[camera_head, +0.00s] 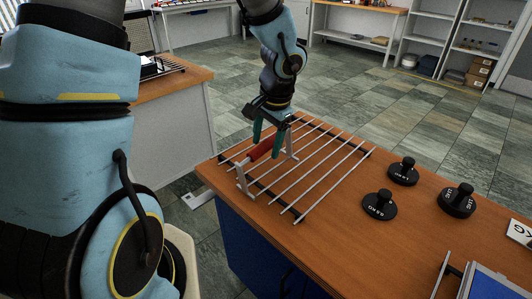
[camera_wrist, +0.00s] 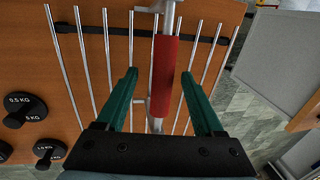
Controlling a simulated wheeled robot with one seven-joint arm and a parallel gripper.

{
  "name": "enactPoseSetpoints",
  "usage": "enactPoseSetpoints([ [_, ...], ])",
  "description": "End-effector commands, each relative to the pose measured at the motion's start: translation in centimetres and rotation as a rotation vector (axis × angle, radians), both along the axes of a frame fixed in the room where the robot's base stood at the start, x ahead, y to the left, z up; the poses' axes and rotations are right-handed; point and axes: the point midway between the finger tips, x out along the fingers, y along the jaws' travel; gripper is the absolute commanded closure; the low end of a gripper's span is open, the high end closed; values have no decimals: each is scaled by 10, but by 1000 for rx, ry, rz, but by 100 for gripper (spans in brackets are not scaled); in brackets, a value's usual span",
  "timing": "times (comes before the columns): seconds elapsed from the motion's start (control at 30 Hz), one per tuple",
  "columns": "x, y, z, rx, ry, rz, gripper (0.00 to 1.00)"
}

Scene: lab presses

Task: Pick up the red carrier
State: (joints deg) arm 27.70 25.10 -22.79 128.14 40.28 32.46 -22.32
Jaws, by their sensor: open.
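The red carrier is a metal frame with a red grip (camera_head: 261,149). It stands on a rack of metal bars (camera_head: 318,184) at the left end of the wooden table. My gripper (camera_head: 269,145) is above the carrier, pointing down, with its green fingers apart. In the wrist view the red grip (camera_wrist: 165,75) lies between the lines of the two fingers, just beyond the tips of my gripper (camera_wrist: 160,75). It runs lengthwise between them. No clear contact shows. The lower frame of the carrier is partly hidden by my fingers.
Several black weights stand right of the rack, including one marked 0.5 KG (camera_head: 379,205), one at the back (camera_head: 403,171) and a larger one (camera_head: 457,201). A blue-screened device (camera_head: 487,283) is at the front right. Another wooden-topped bench (camera_head: 175,85) stands behind left.

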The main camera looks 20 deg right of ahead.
Motion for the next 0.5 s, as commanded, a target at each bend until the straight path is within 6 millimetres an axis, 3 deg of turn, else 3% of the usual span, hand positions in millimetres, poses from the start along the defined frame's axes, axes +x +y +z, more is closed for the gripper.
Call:
enactPoseSetpoints([
  [0.33,11,2,-41,2,2,-1,31],
  [0.5,13,3,-49,1,0,1,31],
])
